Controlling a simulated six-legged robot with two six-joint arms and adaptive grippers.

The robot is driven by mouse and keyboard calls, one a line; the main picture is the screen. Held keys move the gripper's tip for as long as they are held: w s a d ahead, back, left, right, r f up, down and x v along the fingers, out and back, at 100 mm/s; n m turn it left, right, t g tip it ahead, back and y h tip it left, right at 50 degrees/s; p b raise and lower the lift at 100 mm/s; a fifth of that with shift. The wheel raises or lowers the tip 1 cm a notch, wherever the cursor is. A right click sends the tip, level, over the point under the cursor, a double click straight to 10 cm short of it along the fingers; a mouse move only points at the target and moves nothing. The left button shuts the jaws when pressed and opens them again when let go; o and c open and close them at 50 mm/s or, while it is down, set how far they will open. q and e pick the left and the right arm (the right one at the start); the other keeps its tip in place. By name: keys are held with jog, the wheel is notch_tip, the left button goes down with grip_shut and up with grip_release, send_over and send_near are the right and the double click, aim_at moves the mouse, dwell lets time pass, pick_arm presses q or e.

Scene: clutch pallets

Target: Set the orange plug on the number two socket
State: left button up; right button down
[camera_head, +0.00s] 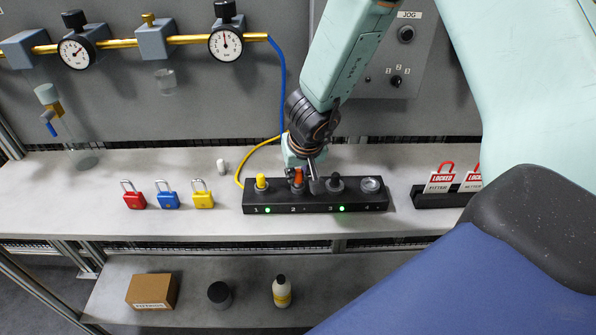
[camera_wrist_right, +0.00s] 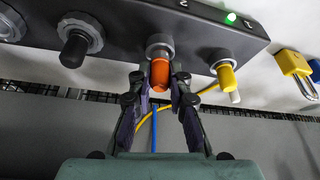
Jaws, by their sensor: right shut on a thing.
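The orange plug (camera_head: 298,174) stands upright at the number two socket of the black socket strip (camera_head: 316,208). In the right wrist view the orange plug (camera_wrist_right: 159,74) is in line with the grey ring of that socket (camera_wrist_right: 160,42); I cannot tell if it is fully seated. My right gripper (camera_head: 304,180) is shut on the orange plug, and its fingers (camera_wrist_right: 159,84) flank it in the wrist view. No green light shows beside number two. My left gripper is not in view.
A yellow plug (camera_head: 261,182) is at socket one and a black plug (camera_head: 336,183) at socket three, both with green lights. Socket four (camera_head: 371,185) holds no coloured plug. Red, blue and yellow padlocks (camera_head: 203,200) stand left. A yellow hose (camera_head: 249,160) runs behind the strip.

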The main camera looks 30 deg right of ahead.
jog(key=shift+f, duration=0.4)
jog(key=shift+r, duration=0.15)
jog(key=shift+r, duration=0.25)
jog(key=shift+r+p, duration=0.4)
jog(key=shift+p, duration=0.35)
jog(key=shift+p, duration=0.3)
dwell(0.5)
jog(key=shift+f+b, duration=0.65)
jog(key=shift+f, duration=0.15)
dwell(0.4)
jog(key=c, duration=1.5)
grip_release()
jog(key=shift+c, duration=0.2)
